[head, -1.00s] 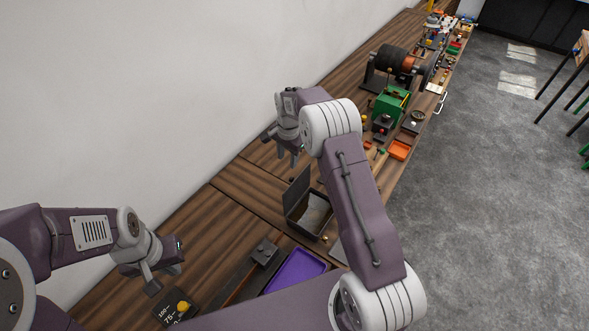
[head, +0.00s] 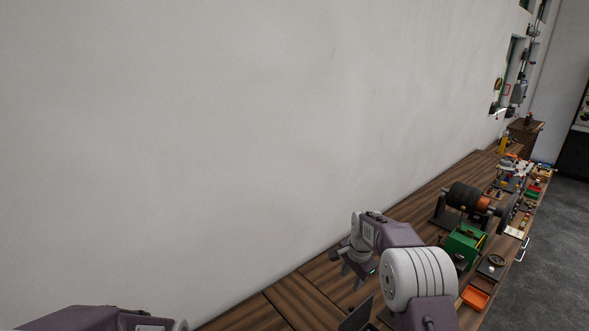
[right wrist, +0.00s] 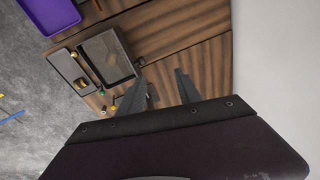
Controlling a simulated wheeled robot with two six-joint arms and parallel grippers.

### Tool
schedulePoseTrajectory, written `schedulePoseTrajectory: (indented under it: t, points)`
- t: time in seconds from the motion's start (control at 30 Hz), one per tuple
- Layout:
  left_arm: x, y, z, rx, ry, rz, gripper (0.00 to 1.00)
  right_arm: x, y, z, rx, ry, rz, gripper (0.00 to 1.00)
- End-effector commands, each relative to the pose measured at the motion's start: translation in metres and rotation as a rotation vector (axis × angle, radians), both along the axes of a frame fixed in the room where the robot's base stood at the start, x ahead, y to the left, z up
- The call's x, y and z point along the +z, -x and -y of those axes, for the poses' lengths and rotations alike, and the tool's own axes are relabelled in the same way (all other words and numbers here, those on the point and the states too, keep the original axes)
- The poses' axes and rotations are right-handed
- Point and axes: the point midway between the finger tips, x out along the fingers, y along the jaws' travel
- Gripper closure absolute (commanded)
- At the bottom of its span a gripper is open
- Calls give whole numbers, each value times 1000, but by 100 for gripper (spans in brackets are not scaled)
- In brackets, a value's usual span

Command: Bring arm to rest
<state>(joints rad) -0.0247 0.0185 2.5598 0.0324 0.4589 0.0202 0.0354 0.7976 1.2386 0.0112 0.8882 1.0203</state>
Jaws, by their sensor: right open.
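My right gripper (head: 358,278) hangs over the wooden bench (head: 286,304) in the head view, its fingers pointing down. In the right wrist view its two fingers (right wrist: 163,86) are apart with nothing between them. My left arm shows only as a purple link at the bottom left edge of the head view; its gripper is out of the picture.
A dark open-lidded box (right wrist: 106,59) and a purple tray (right wrist: 47,14) lie on the bench. Further along stand a dark drum with copper winding (head: 468,199), a green block (head: 464,246) and an orange tray (head: 474,297). A white wall (head: 200,130) borders the bench.

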Motion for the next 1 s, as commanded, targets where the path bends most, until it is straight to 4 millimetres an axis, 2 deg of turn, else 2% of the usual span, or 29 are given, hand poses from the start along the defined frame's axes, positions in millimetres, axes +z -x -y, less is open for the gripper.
schedulePoseTrajectory:
  t: [0.03, 0.17, 0.27, 0.3, 0.43, 0.5, 0.6, 0.63, 0.77, 1.0]
  points:
    - [-39, 0, 0, 0, 0, -1, 100, -17, 10, -4, 8, 0, 13, 59]
    - [-83, 0, 0, 0, 0, -1, 100, -30, 58, -15, 59, 6, 13, 59]
    - [-112, 0, 0, 0, 0, -1, 100, -52, 105, -21, 169, 25, 3, 59]
    - [-123, 0, 0, 0, 0, -1, 100, -64, 128, -23, 228, 35, -4, 59]
    - [-150, 0, 0, 0, 0, -1, 100, -110, 210, -27, 476, 76, -43, 59]
    - [-151, 0, 0, 0, 0, -1, 100, -127, 251, -27, 620, 94, -72, 59]
    - [-144, 0, 0, 0, 0, 0, 100, -147, 296, -25, 822, 108, -126, 59]
    - [-144, 0, 0, 0, 0, 0, 100, -151, 302, -25, 877, 114, -130, 59]
    - [-144, 0, 0, 0, 0, 0, 100, -151, 293, -25, 1009, 151, -94, 59]
    - [-144, 0, 0, 0, 0, 0, 100, -151, 293, -25, 1029, 153, -95, 59]
